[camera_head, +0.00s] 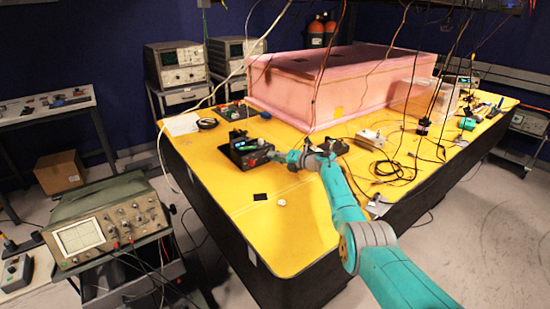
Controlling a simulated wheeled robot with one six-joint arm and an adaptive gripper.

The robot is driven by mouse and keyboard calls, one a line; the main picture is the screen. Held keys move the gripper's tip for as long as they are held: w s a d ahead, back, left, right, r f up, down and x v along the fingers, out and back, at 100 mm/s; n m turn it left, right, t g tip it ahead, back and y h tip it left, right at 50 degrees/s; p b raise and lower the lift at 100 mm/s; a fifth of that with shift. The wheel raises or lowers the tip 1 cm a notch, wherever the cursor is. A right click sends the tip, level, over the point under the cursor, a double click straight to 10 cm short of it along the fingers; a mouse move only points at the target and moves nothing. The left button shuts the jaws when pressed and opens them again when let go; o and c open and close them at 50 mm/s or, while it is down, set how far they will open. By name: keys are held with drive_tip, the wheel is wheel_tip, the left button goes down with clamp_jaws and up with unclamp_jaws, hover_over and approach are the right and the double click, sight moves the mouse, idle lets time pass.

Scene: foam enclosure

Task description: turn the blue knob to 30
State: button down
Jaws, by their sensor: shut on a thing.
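A small black instrument box (250,160) with a lit green display stands on the yellow tabletop, left of centre. My teal and grey arm reaches in from the lower right, and my gripper (274,156) is at the right-hand front face of this box. The gripper is shut on the blue knob there. The knob itself is hidden behind the fingers and too small to make out. Its pointer and scale cannot be read from this view.
A large pink foam enclosure (325,85) fills the back of the yellow table (300,240). Cables hang over the table's right side. A small black square (260,197) and a white round piece (281,203) lie in front of the box. An oscilloscope (105,222) stands at left.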

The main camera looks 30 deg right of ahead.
drive_tip(key=shift+m+y, duration=0.4)
drive_tip(key=shift+m, duration=0.4)
drive_tip(key=shift+t, duration=0.3)
drive_tip(key=c, duration=1)
unclamp_jaws()
drive_tip(key=shift+o, duration=0.2)
drive_tip(key=shift+s+d+f, duration=0.1)
drive_tip(key=shift+s+d, duration=0.05)
drive_tip(key=shift+s+d, duration=0.3)
drive_tip(key=shift+s, duration=0.35)
drive_tip(key=shift+v, duration=5.15)
